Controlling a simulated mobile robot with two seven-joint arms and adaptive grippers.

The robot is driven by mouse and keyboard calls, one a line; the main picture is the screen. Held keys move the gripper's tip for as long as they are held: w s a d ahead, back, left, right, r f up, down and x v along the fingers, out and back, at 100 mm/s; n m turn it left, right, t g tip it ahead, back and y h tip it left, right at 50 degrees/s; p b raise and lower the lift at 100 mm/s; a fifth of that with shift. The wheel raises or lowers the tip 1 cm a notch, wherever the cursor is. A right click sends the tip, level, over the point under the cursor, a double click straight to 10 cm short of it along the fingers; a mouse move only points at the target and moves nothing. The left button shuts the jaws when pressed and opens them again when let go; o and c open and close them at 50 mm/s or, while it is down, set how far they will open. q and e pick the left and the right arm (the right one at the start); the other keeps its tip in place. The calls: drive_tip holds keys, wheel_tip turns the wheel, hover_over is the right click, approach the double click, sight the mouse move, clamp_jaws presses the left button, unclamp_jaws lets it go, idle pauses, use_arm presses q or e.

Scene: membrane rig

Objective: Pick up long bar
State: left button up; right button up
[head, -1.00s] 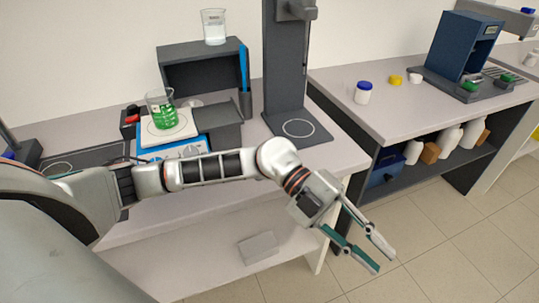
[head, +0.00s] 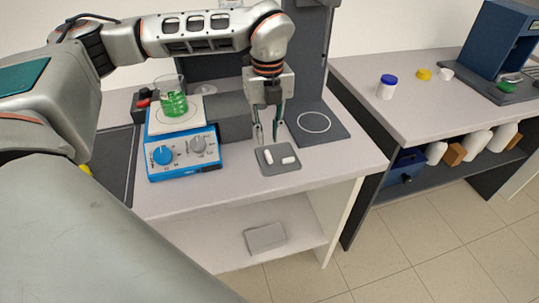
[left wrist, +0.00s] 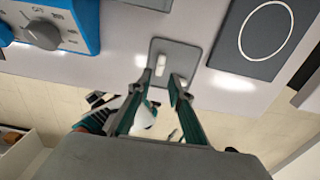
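Two small white bars lie on a grey pad (head: 278,168) at the front edge of the bench. The left bar (head: 268,157) and the right bar (head: 288,160) point in different directions; I cannot tell surely which is longer. My left gripper (head: 267,140) points down just behind and above the pad, open and empty. In the left wrist view the pad (left wrist: 185,50) shows beyond the open fingers (left wrist: 161,78). The left bar (left wrist: 161,65) appears between the fingertips, and the right finger partly covers the right bar (left wrist: 182,78). My right gripper is out of view.
A blue stirrer hotplate (head: 185,153) with a beaker of green liquid (head: 173,103) stands left of the pad. A dark stand with a ringed base (head: 325,138) is to the right. A grey block (head: 265,238) lies on the lower shelf.

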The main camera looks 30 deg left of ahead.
sight(269, 157)
use_arm(q)
drive_tip(key=f, duration=0.6)
drive_tip(key=shift+s+d+f+p, duration=0.15)
drive_tip(key=shift+d+f+p, duration=0.15)
drive_tip(key=shift+p, duration=0.05)
clamp_jaws()
